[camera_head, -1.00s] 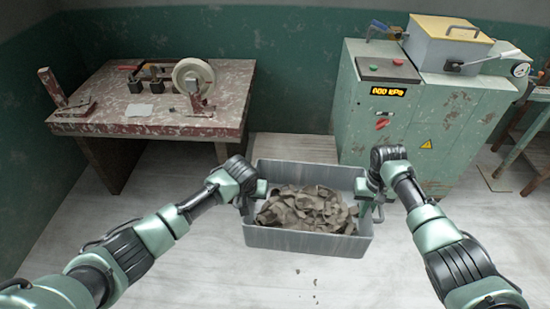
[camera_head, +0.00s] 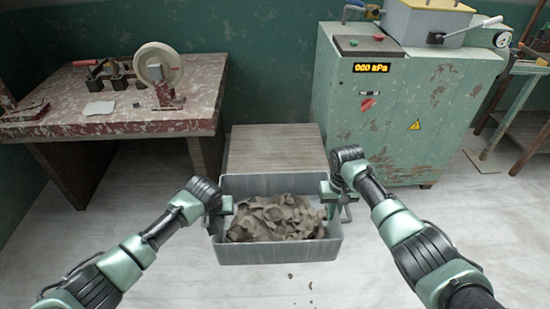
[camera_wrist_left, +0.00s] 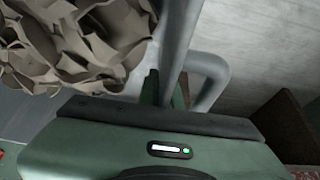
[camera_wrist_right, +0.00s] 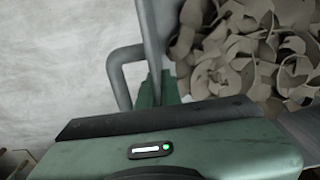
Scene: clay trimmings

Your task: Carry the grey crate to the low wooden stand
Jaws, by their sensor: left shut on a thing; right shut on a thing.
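The grey crate (camera_head: 278,252), full of brown-grey clay trimmings (camera_head: 275,218), is between my two arms in the head view. My left gripper (camera_head: 224,206) is shut on the crate's left side handle, which shows as a grey loop in the left wrist view (camera_wrist_left: 215,75). My right gripper (camera_head: 328,196) is shut on the right side handle, also a grey loop in the right wrist view (camera_wrist_right: 120,75). The low wooden stand (camera_head: 275,150) is just beyond the crate, against the wall. The crate's far rim overlaps the stand's near edge in the picture. The crate looks about level.
A worn red-brown workbench (camera_head: 110,112) with a wheel tool (camera_head: 157,66) stands left of the stand. A green metal cabinet (camera_head: 400,120) with a pressure display stands right of it. A few dark crumbs (camera_head: 309,285) lie on the pale floor in front.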

